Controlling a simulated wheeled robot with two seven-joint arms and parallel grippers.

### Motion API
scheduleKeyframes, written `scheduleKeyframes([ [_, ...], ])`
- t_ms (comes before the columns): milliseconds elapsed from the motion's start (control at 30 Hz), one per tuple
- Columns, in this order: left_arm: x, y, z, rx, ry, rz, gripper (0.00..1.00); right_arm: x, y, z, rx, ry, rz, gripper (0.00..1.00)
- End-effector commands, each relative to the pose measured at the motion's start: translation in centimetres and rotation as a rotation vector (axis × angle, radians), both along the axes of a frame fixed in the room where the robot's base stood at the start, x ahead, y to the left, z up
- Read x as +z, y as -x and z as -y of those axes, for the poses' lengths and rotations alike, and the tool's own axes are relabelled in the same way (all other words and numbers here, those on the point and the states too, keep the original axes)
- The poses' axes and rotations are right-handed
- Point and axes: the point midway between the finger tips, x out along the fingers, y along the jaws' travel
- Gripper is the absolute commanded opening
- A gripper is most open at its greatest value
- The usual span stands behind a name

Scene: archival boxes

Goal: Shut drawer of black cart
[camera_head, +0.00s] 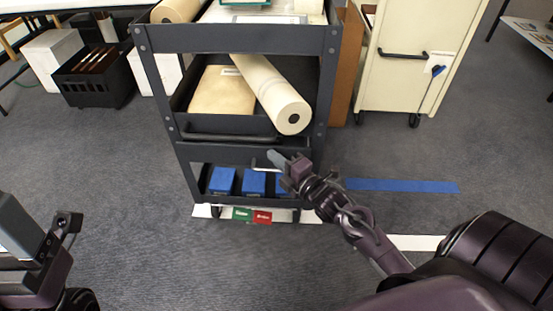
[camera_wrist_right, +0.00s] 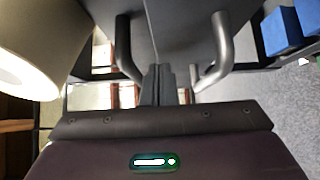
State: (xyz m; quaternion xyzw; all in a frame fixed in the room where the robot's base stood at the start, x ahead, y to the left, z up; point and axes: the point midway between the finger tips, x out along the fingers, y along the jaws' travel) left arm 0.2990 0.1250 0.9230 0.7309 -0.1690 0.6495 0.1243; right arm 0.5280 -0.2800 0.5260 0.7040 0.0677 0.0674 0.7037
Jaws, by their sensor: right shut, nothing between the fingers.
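The black cart (camera_head: 236,38) stands ahead of me in the head view. Its drawer front (camera_head: 215,155) is a dark panel below the middle shelf, with a pale handle (camera_head: 265,168) partly behind my right gripper. How far the drawer stands out is hard to tell. My right gripper (camera_head: 275,158) is at the right part of this front, shut and empty. In the right wrist view its fingers (camera_wrist_right: 157,85) are together close to a dark panel, between two curved bars (camera_wrist_right: 215,60); contact is unclear. My left gripper (camera_head: 30,240) is at the lower left, partly cut off, away from the cart.
A cream roll (camera_head: 268,88) and a tan folder (camera_head: 222,92) lie on the middle shelf; the roll's end overhangs its front. Blue boxes (camera_head: 222,180) sit on the bottom shelf. A cream cabinet (camera_head: 400,70) stands at right. The floor before the cart is clear.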

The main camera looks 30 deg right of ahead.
Motion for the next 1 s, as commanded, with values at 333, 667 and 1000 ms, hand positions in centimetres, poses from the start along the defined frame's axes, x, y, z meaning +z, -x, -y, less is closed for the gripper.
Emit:
scheduleKeyframes([
  [333, -0.1, -0.1, 0.0, 0.001, -0.001, 0.000, 0.89, 0.0, -0.5, 0.4, 0.000, 0.000, -0.001, 0.00],
  [667, 0.3, 0.0, 0.0, 0.000, -0.001, 0.000, 0.89, 0.2, -2.5, 1.8, 0.000, 0.004, 0.001, 0.00],
  [1000, 0.1, 0.0, 0.0, 0.000, 0.000, -0.004, 0.89, 0.0, -2.6, 1.8, 0.000, 0.000, 0.000, 0.00],
])
